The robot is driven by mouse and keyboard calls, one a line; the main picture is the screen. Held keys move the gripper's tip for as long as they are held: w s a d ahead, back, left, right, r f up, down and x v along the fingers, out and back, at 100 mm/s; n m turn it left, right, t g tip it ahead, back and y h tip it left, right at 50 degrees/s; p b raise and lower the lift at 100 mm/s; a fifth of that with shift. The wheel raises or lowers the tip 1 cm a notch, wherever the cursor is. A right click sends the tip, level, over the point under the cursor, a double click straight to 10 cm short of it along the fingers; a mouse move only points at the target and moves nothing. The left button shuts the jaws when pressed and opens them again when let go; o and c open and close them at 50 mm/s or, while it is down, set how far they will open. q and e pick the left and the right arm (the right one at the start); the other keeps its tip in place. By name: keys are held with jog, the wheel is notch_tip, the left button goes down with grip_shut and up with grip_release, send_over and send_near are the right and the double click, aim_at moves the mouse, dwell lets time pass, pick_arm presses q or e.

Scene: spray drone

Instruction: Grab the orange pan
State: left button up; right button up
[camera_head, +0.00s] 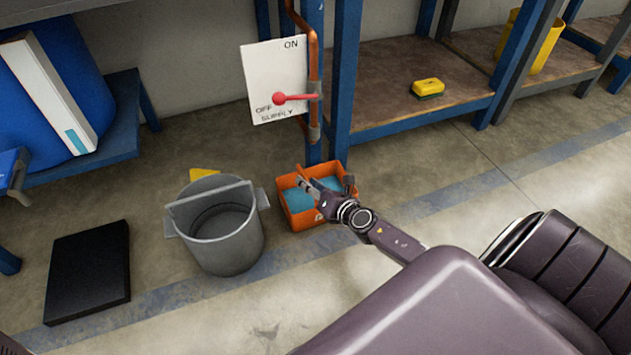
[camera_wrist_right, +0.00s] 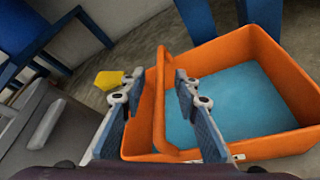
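The orange pan (camera_head: 297,220) stands on the floor and holds blue liquid. In the right wrist view the pan (camera_wrist_right: 270,62) fills the right half, with an upright orange handle (camera_wrist_right: 160,110) along its near left side. My right gripper (camera_head: 308,184) is over the pan. In the wrist view my right gripper (camera_wrist_right: 157,88) is open, one finger on each side of the handle, with gaps visible between the fingers and the handle. My left gripper is not in view.
A grey bucket (camera_head: 228,250) stands close left of the pan, with a yellow object (camera_head: 203,174) behind it. A blue post and copper pipe with a supply lever (camera_head: 280,98) rise behind the pan. A black slab (camera_head: 88,272) lies at left. Floor right of the pan is clear.

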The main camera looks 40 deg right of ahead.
jog(key=shift+w+f, duration=0.25)
jog(key=shift+w, duration=0.35)
grip_shut()
jog(key=shift+d+r, duration=0.1)
jog(key=shift+r, duration=0.1)
